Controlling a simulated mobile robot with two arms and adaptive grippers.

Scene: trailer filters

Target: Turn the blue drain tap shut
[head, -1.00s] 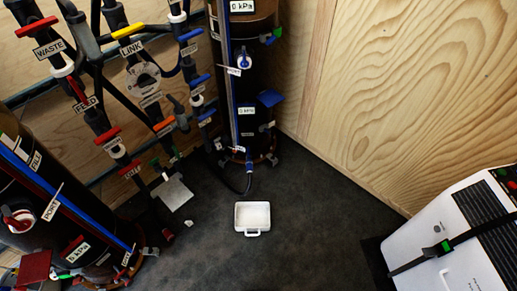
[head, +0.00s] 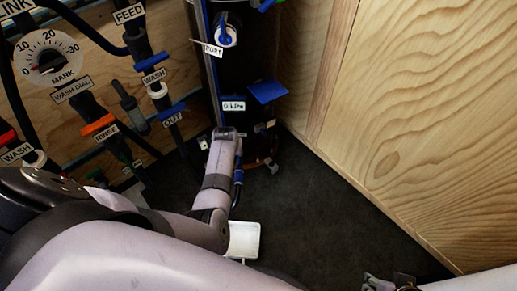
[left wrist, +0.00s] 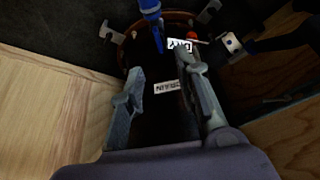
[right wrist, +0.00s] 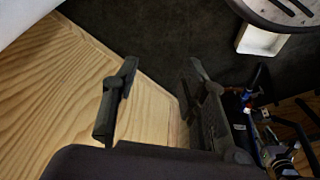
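The blue drain tap (left wrist: 158,38) shows in the left wrist view at the foot of the dark filter vessel (left wrist: 150,110), beside a small white tag and a blue hose fitting (left wrist: 150,8). My left gripper (left wrist: 162,65) is open, its two fingers apart in front of the vessel, with the tap beyond the fingertips. I see no contact with the tap. In the head view my left arm and gripper (head: 227,133) cover the tap; the blue hose fitting (head: 238,178) shows beside the arm. My right gripper (right wrist: 158,75) is open and empty, above the floor near the plywood wall; it shows at the head view's lower edge (head: 390,284).
A white tray (head: 244,240) lies on the dark floor below my left arm. A pipe panel with a wash dial (head: 47,58) stands at the left. A blue flap (head: 268,92) juts from the vessel. Floor before the plywood wall (head: 420,120) is clear.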

